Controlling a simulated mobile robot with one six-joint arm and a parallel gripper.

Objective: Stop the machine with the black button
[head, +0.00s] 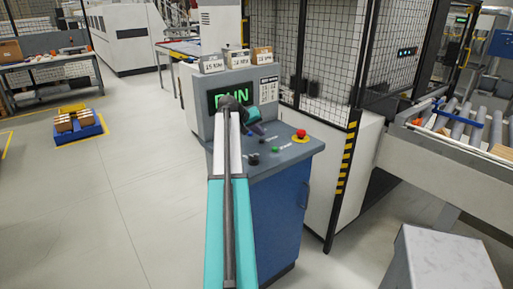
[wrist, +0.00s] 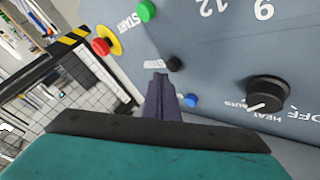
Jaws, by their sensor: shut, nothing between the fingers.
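The black button (wrist: 175,64) is a small round button on the grey sloped panel of the control console (head: 282,157). In the wrist view my gripper (wrist: 160,78) is shut and empty. Its fingertips appear just beside the black button, on its lower left side; whether they touch the panel or hover over it I cannot tell. The label by the button is partly hidden. The green display (head: 220,98) reads RUN, partly covered by my arm. In the head view my gripper (head: 259,129) is over the panel, and the black button is hard to make out.
Close by on the panel are a green START button (wrist: 146,11), a red emergency stop (wrist: 102,46) on a yellow ring, a blue button (wrist: 190,101) and a black rotary knob (wrist: 267,92). A mesh cage (head: 330,50) and a roller conveyor (head: 460,128) stand right.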

